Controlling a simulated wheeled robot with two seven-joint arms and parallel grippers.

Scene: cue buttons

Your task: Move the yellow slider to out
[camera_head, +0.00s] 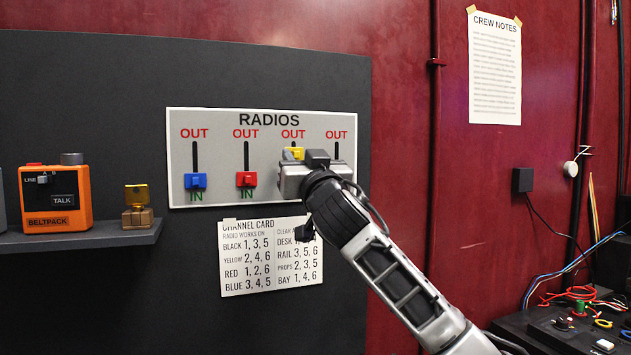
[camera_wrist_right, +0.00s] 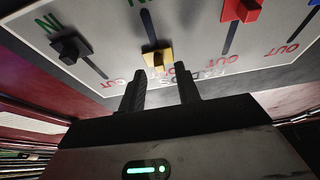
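The yellow slider (camera_head: 293,153) is on the grey RADIOS panel (camera_head: 215,120), in the upper part of its slot below the red OUT label. In the wrist view the yellow slider (camera_wrist_right: 157,57) has bare slot on its IN side. My right gripper (camera_head: 300,170) is at the panel and hides the lower part of that slot in the head view. In the wrist view the right gripper (camera_wrist_right: 163,82) has its fingers apart with nothing between them; the yellow slider is just past the tips, and contact cannot be told. My left gripper is not in view.
The blue slider (camera_head: 196,181) and red slider (camera_head: 246,179) are at IN. A black slider (camera_wrist_right: 70,47) near IN shows in the wrist view. A channel card (camera_head: 240,275) is below the panel. An orange beltpack (camera_head: 55,200) stands on the shelf (camera_head: 80,240) at left.

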